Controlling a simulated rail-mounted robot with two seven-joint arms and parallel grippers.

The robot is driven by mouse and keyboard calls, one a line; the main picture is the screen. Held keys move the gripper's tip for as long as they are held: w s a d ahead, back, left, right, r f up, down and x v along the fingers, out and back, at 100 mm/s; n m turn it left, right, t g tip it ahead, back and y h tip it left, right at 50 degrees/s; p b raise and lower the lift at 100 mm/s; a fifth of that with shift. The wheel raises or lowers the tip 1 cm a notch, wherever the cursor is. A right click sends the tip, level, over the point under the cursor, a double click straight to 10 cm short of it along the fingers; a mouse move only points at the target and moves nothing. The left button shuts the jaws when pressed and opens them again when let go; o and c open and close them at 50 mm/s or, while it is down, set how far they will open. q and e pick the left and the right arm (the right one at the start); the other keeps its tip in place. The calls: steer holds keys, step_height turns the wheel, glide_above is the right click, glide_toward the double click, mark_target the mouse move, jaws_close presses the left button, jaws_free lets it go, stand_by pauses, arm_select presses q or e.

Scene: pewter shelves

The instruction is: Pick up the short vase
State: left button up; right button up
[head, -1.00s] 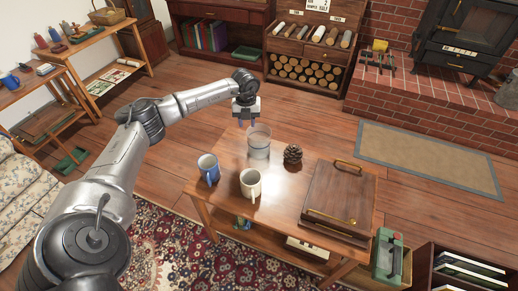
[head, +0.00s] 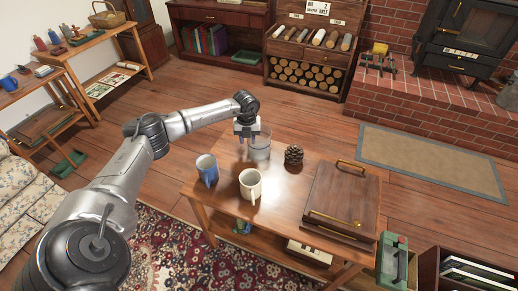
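The short vase (head: 262,150) is a clear glass cylinder standing upright at the far left corner of the wooden coffee table. My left gripper (head: 247,142) points down at the vase's upper left part and overlaps it in the head view. Its two fingers stand apart, so it looks open. The gripper covers part of the vase's rim, and I cannot tell whether a finger touches the glass. My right gripper is not in view.
On the coffee table (head: 281,206), a blue mug (head: 207,171) and a cream mug (head: 250,186) stand in front of the vase. A pinecone (head: 293,155) sits to its right. A wooden box with brass handles (head: 341,197) lies farther right.

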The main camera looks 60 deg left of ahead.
arm_select(q)
jaws_close()
stand_by(0.7)
